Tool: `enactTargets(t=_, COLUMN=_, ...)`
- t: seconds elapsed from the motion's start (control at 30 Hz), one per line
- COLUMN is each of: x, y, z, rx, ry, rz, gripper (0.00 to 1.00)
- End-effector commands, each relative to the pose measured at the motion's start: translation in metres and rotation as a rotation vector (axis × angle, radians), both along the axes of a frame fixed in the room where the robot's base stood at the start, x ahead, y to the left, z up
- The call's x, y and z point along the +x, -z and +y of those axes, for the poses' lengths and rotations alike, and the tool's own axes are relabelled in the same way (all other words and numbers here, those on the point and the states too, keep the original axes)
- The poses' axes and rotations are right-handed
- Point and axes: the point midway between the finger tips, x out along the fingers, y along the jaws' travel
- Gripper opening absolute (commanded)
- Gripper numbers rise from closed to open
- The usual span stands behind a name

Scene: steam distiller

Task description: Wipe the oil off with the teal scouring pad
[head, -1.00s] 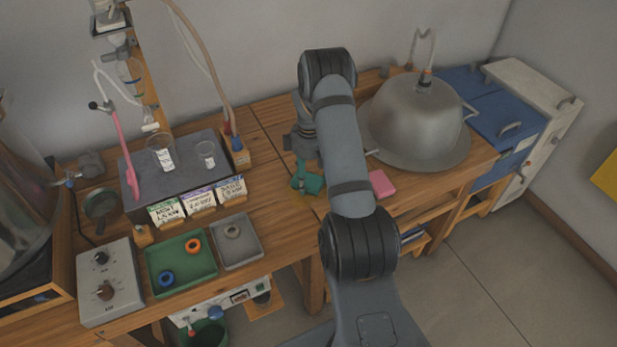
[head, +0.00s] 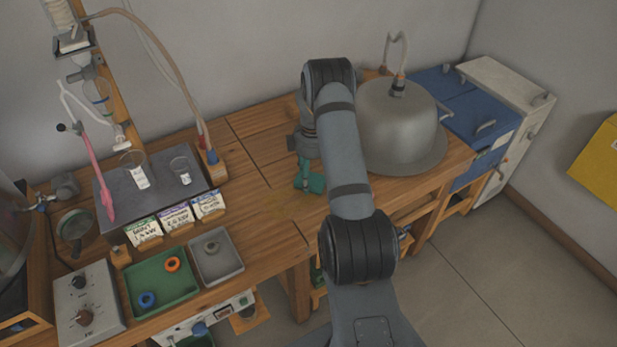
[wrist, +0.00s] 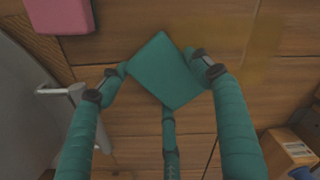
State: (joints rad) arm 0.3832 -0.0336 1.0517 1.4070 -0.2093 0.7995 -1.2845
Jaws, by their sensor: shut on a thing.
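My gripper (wrist: 163,68) has teal fingers and is shut on the teal scouring pad (wrist: 168,75), which lies turned like a diamond between the fingertips. The head view shows my gripper (head: 309,180) low over the wooden bench, left of the metal dome; the pad cannot be told from the fingers there. The oil (wrist: 262,50) is a faint yellowish smear on the planks to the right of the pad in the wrist view. Whether the pad touches the wood is unclear.
A pink pad (wrist: 58,15) and the metal dome (head: 400,125) are close by. A box (wrist: 290,150) stands at the wrist view's lower right. Left on the bench are a green tray (head: 160,290), a grey tray (head: 225,265) and several labelled packets. Bench around my gripper is mostly clear.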

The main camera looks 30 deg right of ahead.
Motion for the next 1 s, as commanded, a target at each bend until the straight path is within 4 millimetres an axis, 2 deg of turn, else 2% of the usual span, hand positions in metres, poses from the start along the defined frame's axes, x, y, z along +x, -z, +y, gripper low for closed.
enactTargets(t=0.03, x=0.003, y=-0.021, z=0.001, rx=-0.003, ry=-0.004, rz=-0.008, gripper=0.36)
enactTargets(t=0.6, x=0.004, y=-0.069, z=0.009, rx=-0.002, ry=-0.015, rz=-0.004, gripper=0.36)
enactTargets(t=1.0, x=0.004, y=-0.077, z=0.010, rx=-0.001, ry=-0.017, rz=-0.004, gripper=0.36)
